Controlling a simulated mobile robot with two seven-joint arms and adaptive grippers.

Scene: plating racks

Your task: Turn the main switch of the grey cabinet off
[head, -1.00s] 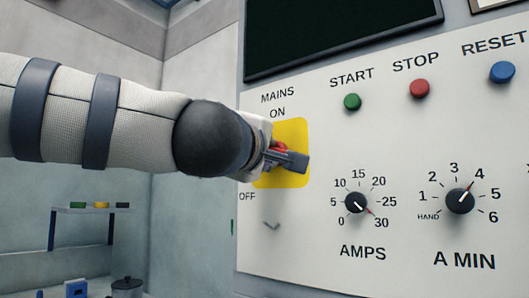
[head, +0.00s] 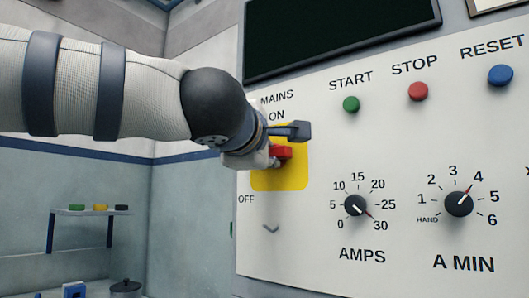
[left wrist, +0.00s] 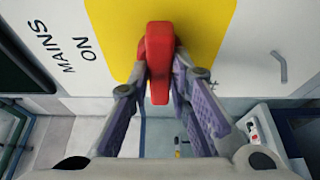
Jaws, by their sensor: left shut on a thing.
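The main switch has a red handle (head: 281,153) on a yellow plate (head: 292,180) under the words MAINS and ON. OFF is printed to the lower left of the plate. The plate is on the pale front of the cabinet (head: 310,228). My left gripper (head: 278,146) is at the plate, one grey finger showing above the red handle. In the left wrist view, the gripper (left wrist: 160,78) is shut on the red handle (left wrist: 159,55), a finger on each side. The gripper and wrist hide part of the switch in the head view. My right gripper is not in view.
Green (head: 351,104), red (head: 418,91) and blue (head: 501,75) buttons are right of the switch. AMPS (head: 356,205) and A MIN (head: 459,204) dials are below them. A dark screen (head: 340,35) is above. A shelf (head: 90,212) stands at the far left.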

